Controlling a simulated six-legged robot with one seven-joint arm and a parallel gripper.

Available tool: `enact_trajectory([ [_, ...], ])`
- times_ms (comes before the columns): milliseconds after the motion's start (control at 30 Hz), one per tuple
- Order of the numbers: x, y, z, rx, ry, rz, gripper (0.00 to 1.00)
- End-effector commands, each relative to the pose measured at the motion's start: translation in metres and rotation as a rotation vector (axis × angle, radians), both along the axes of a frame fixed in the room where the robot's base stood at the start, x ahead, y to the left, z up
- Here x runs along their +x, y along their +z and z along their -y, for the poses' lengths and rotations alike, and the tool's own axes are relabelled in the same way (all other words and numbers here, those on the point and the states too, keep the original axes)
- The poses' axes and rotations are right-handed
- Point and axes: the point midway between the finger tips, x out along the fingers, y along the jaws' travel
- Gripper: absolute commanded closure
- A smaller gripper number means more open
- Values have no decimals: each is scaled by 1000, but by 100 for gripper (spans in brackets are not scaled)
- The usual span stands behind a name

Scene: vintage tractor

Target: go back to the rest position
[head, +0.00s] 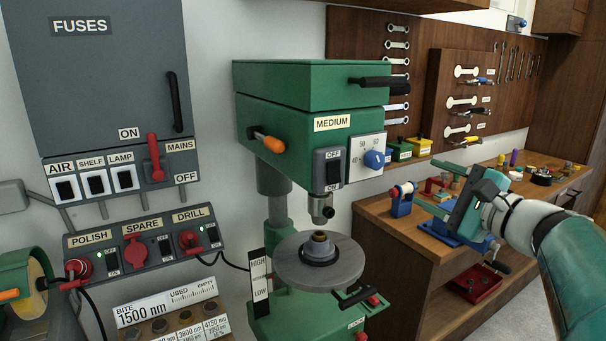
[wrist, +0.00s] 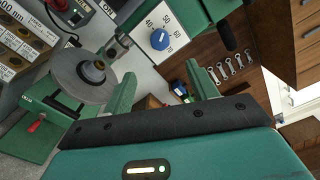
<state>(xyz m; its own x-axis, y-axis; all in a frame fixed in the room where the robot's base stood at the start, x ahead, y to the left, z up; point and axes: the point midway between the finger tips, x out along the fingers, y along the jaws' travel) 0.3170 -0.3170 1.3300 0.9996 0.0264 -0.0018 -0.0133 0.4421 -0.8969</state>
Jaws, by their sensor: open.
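My gripper (head: 427,186) is in the right half of the head view, with my arm coming in from the right edge. Its two green fingers are spread apart and point left toward the green drill press (head: 300,90). In the wrist view my gripper (wrist: 160,70) is open, and I see nothing held between its fingers. The drill press's round grey table (head: 318,262) stands to the left of the gripper, apart from it. A small brass-coloured piece (head: 320,238) sits in the middle of that table, below the chuck (head: 322,208).
A wooden workbench (head: 395,235) with a blue-based vise (head: 450,228) and small items lies behind my gripper. The fuse cabinet (head: 95,70) and switch panel (head: 140,250) are at left. A tool board (head: 465,95) hangs behind. A red tray (head: 478,285) sits on the lower shelf.

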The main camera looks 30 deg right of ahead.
Motion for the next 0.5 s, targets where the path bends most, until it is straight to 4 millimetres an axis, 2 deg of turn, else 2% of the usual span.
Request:
enact_trajectory([
  [367, 1, 0, -1, -1, 2, -2, 42],
  [467, 8, -6, -14, -20, 34, -28, 42],
  [500, 14, -11, -24, -37, 61, -53, 42],
])
